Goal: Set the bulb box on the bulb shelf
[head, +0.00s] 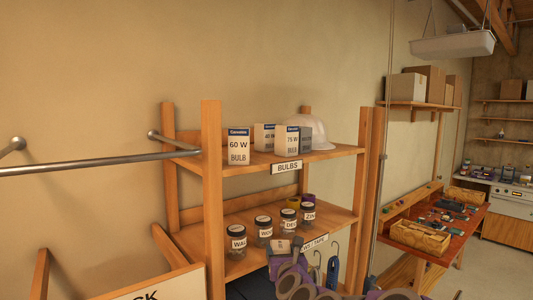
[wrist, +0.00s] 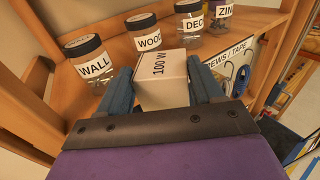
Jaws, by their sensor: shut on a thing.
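My gripper (wrist: 163,88) is shut on a white box marked 100 W (wrist: 165,66), the bulb box, held between its two blue fingers. In the head view my gripper (head: 284,262) is low, in front of the lower shelf and below the bulb shelf (head: 345,151); the box is hard to make out there. The bulb shelf is the upper wooden board with a BULBS label (head: 286,167). On it stand a 60 W box (head: 238,147), a 40 W box (head: 264,137), a 75 W box (head: 291,139) and a white hard hat (head: 308,131).
Several labelled jars stand on the lower shelf, including WALL (head: 237,238) and ZINC (head: 308,213). A wooden post (head: 211,190) and a metal rail (head: 90,163) are at the left. A red-topped workbench (head: 440,230) is at the right.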

